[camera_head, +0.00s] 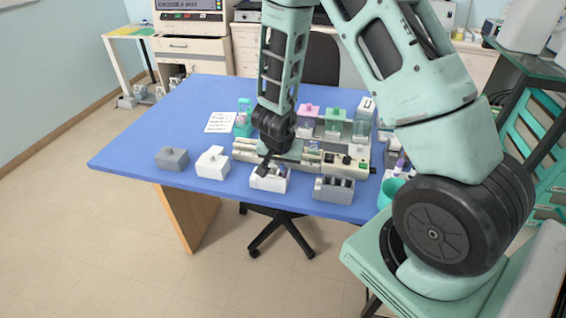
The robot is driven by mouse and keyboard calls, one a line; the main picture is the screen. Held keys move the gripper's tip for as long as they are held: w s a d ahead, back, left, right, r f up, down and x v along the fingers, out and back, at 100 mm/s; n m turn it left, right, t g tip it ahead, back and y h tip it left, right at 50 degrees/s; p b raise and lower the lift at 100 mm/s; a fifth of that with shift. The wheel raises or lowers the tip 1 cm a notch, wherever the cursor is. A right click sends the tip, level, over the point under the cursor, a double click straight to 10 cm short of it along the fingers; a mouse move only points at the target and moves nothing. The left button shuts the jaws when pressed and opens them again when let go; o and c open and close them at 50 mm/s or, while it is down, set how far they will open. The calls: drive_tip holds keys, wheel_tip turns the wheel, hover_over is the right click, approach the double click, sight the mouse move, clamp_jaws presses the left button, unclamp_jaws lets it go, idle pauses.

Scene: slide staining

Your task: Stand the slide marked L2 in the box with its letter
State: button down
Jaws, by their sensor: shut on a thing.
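My gripper (264,168) points down over the left part of an open white box (268,185) near the front edge of the blue table. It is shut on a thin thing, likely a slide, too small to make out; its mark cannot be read. Whether it touches the box cannot be told. An open grey box (333,194) with dark slots stands to the right. A closed grey box (172,158) and a closed white box (212,164) stand to the left. Letters on the boxes are not legible.
Behind the gripper is a long pale rack or device (346,160), with jars under pink (308,110) and green (336,115) lids. A teal cup (388,192) stands right. The blue table (140,145) is clear at left.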

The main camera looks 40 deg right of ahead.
drive_tip(key=shift+f, duration=0.25)
drive_tip(key=c, duration=1.5)
unclamp_jaws()
drive_tip(key=shift+o, duration=0.2)
drive_tip(key=shift+r, duration=0.15)
drive_tip(key=p+v, duration=0.8)
drive_tip(key=v, duration=0.9)
drive_tip(key=shift+a, duration=0.2)
drive_tip(key=shift+w+a, duration=0.1)
